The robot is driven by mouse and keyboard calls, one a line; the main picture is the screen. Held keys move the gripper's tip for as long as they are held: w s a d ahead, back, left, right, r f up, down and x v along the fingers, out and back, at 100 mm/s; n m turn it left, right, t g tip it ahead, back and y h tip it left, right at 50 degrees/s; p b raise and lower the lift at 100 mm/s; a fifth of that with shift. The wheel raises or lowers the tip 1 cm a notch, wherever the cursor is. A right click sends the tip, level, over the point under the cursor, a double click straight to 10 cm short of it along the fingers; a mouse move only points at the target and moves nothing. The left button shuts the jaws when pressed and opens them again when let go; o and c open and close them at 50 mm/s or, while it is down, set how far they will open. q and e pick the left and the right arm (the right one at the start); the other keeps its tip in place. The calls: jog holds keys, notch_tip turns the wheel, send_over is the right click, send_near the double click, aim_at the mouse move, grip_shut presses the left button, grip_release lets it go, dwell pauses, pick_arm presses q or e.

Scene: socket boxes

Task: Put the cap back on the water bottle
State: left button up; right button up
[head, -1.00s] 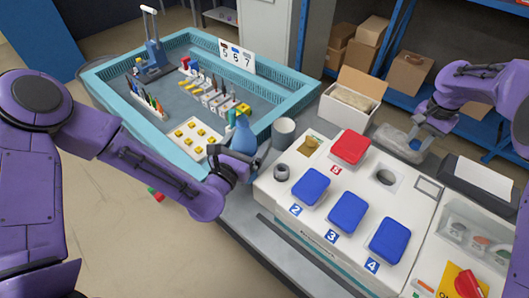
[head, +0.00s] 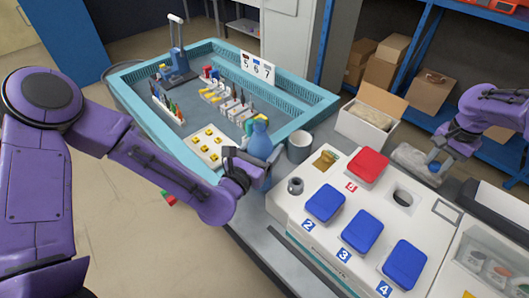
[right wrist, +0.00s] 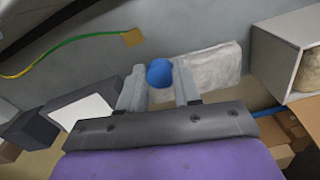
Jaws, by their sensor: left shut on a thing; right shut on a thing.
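The blue water bottle (head: 260,142) stands upright beside the grey cup, near the front right corner of the teal tray. My left gripper (head: 249,165) is shut on the bottle's body, and its fingers hide the lower part. In the right wrist view a round blue cap (right wrist: 160,72) sits between the fingertips of my right gripper (right wrist: 160,80), which is shut on it. In the head view my right gripper (head: 437,148) is over the clear bag at the back right, well apart from the bottle.
A teal tray (head: 305,117) with sorted parts is left of the bottle. A grey cup (head: 299,147) stands close to its right. The white panel (head: 300,212) with a red lid (head: 367,166) and several blue lids lies in front. An open carton (head: 368,122) stands behind.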

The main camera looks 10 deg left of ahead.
aim_at(257, 132)
pick_arm(q)
jog(key=shift+r, duration=3.95)
jog(key=o, duration=0.4)
jog(key=c, duration=0.6)
